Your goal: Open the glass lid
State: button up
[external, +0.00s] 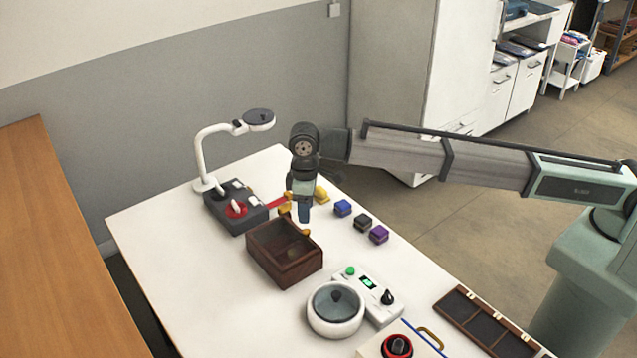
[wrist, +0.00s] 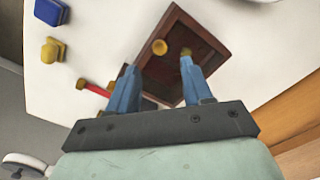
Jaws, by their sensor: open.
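A dark brown wooden box (external: 268,264) with a see-through, glass-like top sits mid-table; it also shows in the wrist view (wrist: 205,30). My gripper (external: 303,218) points down beside the box's back right side. In the wrist view my gripper (wrist: 159,68) is open, its blue fingers apart, with the knob visible between and beyond the tips. I cannot tell whether they touch it. A white round pot (external: 318,322) with a clear, dark-knobbed lid (external: 335,305) stands nearer the front, apart from my gripper.
Blue (external: 342,208), black (external: 363,222) and purple (external: 379,234) blocks lie right. A white control panel (external: 368,296) and a wooden tray (external: 480,322) are in front.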

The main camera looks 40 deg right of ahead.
aim_at(306, 231)
notch_tip(306, 231, down, 7)
jog(key=shift+r, duration=0.1)
dwell(0.3)
jog(key=shift+c, duration=0.3)
grip_shut()
dwell(0.3)
